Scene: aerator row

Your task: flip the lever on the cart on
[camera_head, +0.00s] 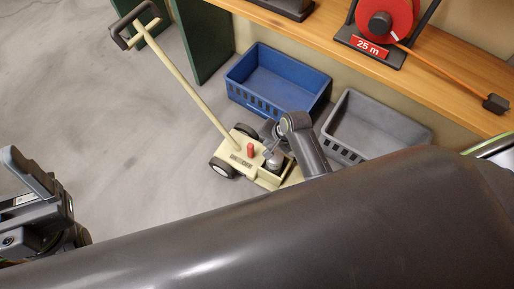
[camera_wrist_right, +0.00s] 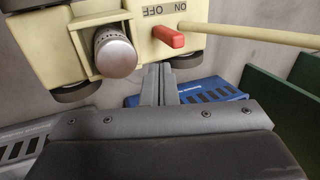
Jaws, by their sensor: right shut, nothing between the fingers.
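The cream cart (camera_head: 228,158) stands on the floor, with its long handle rising to the upper left. Its short red lever (camera_head: 251,151) sticks up from the top. In the right wrist view the red lever (camera_wrist_right: 168,36) sits by the ON and OFF label (camera_wrist_right: 168,9), with its tip toward the lower right; I cannot tell its setting for certain. My right gripper (camera_wrist_right: 160,84) is shut and empty, its fingertips just below the lever and apart from it in that view. My left gripper (camera_head: 35,190) is at the left edge; its jaw opening is unclear.
A blue crate (camera_head: 278,78) and a grey crate (camera_head: 372,125) stand behind the cart, under a wooden bench (camera_head: 440,80) with a red cable reel (camera_head: 385,18). The floor left of the cart is clear. My dark arm covers the foreground.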

